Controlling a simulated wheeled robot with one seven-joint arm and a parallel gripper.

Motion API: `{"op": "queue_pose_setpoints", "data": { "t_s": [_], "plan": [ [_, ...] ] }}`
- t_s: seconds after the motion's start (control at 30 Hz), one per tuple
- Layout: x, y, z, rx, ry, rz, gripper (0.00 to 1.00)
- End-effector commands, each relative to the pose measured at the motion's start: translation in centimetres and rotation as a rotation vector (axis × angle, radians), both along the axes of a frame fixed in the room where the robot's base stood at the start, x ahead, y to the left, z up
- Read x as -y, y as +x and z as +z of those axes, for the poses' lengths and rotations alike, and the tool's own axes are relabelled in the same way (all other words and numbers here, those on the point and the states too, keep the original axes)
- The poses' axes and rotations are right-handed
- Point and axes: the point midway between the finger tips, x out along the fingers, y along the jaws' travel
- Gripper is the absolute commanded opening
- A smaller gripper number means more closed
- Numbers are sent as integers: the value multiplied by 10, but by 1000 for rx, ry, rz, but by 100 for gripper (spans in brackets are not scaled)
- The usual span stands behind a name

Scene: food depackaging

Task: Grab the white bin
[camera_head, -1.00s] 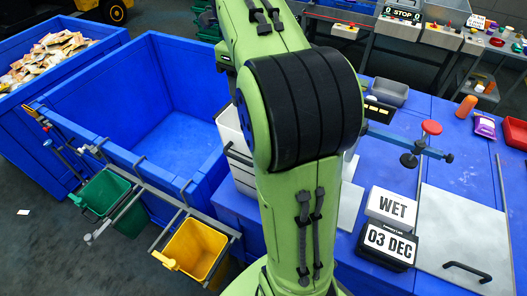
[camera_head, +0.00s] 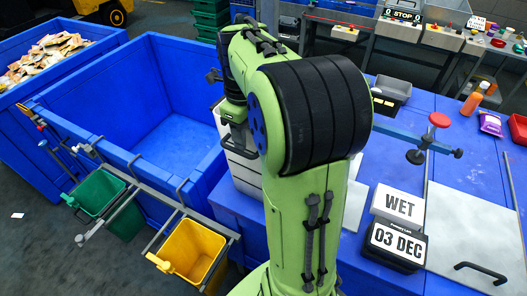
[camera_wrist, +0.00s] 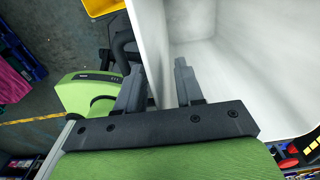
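The white bin (camera_head: 243,168) stands at the left end of the blue table, partly hidden by my arm in the head view. In the wrist view the white bin (camera_wrist: 225,60) fills the upper right, and I look into its pale, empty-looking inside. My gripper (camera_wrist: 157,68) is open, with its fingers on either side of the bin's wall: one outside on the left, one inside on the right. The wall passes between them with gaps showing. In the head view my gripper's fingertips are hard to make out at the bin.
A large blue crate (camera_head: 140,95) stands left of the white bin. A green bin (camera_head: 98,192) and a yellow bin (camera_head: 192,252) hang on its front rail. On the table are a WET / 03 DEC sign (camera_head: 397,243) and a metal plate (camera_head: 470,230).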

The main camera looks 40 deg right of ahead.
Motion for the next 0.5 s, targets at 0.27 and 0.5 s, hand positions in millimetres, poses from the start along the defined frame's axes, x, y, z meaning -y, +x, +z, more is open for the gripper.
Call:
{"op": "queue_pose_setpoints", "data": {
  "t_s": [0.27, 0.5],
  "plan": [
    [0, 0, 1, 0, -1, 0, 5],
    [0, 0, 1, 0, 0, 0, 0]
  ]
}}
